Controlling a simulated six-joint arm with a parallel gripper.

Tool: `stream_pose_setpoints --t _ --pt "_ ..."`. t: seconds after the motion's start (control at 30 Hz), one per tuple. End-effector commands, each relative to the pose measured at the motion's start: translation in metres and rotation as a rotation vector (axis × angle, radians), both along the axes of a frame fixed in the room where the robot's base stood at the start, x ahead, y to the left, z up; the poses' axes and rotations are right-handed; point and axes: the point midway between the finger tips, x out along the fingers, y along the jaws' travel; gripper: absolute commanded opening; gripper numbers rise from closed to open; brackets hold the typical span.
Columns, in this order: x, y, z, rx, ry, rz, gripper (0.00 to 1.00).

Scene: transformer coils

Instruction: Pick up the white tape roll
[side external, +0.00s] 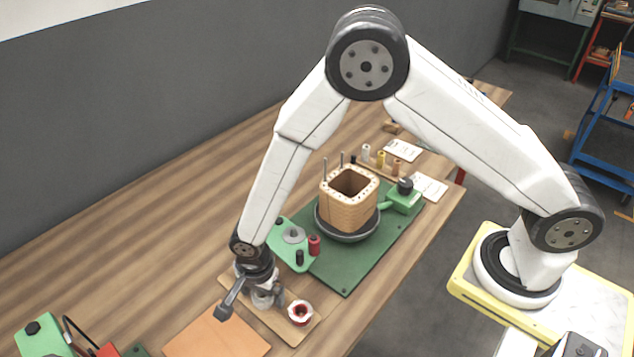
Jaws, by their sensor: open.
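A white roll with a red core (300,313) rests on a small wooden board (289,334) near the table's front edge. My gripper (250,303) is low over the same board, just left of this roll, with its jaws apart. A whitish rounded thing (264,298) shows between and behind the fingers. It is partly hidden by the gripper, and I cannot tell whether it is another tape roll or whether the fingers touch it.
A square wound coil (347,213) stands in a dark round dish on a green base plate (345,277) behind the gripper. A green fixture with a red spool (314,245) is close by. An orange-brown sheet (217,336) lies front left. The left table is mostly clear.

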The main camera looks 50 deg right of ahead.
Motion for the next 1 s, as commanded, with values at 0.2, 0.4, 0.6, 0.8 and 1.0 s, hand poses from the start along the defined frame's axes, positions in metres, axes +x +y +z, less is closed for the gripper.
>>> stream_pose_setpoints --t 0.2,0.4,0.6,0.8,1.0 --pt "0.0 0.0 0.0 0.0 0.0 0.0 0.75" --pt "0.0 0.0 0.0 0.0 0.0 0.0 0.11" --pt "0.0 0.0 0.0 0.0 0.0 0.0 0.06" --pt "0.0 0.0 0.003 0.0 0.0 0.0 0.06" --pt "0.0 0.0 0.014 0.0 -0.001 0.0 0.06"
